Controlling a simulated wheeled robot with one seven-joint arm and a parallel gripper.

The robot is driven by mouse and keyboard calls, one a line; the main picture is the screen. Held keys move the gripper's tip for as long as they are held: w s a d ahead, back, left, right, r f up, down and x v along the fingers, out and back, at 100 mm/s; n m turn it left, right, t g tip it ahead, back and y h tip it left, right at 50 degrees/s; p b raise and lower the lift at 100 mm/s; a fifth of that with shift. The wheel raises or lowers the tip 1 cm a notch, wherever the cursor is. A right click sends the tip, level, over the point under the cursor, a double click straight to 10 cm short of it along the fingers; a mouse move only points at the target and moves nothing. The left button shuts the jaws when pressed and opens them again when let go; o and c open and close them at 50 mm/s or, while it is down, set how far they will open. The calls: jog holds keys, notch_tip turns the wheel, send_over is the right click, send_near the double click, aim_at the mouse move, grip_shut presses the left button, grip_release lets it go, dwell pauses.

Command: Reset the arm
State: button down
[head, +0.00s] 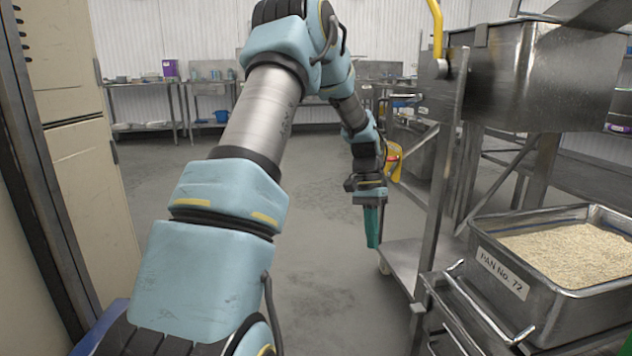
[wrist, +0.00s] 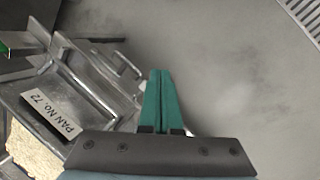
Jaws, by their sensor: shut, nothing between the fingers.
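My arm (head: 262,120) reaches up, forward and then down in the head view. My gripper (head: 373,240) hangs with its green fingers pointing down, over the floor to the left of the steel cart. In the wrist view my gripper (wrist: 159,75) has its two green fingers together, with nothing between them. The fingers are apart from the cart and the pan.
A steel pan labelled PAN No. 72 (head: 503,273), full of rice (head: 570,253), stands on the cart at right. A large steel hopper (head: 545,70) is above it. A beige cabinet (head: 85,170) is at left. The floor (head: 330,290) between is clear.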

jog(key=s+a+r+n+t, duration=0.3)
jog(key=s+a+n, duration=0.1)
jog(key=s+a, duration=0.5)
jog(key=s+a+r+n+t, duration=0.2)
jog(key=s+a+r+n, duration=0.15)
jog(key=s+a, duration=0.65)
notch_tip(320, 180, up, 26)
jog(key=w+a+p, duration=0.1)
jog(key=w+p, duration=0.1)
jog(key=p, duration=2.5)
jog(key=shift+w+a+r+y+p, duration=0.15)
jog(key=shift+w+a+y+p, duration=0.15)
jog(key=shift+w+p, duration=0.1)
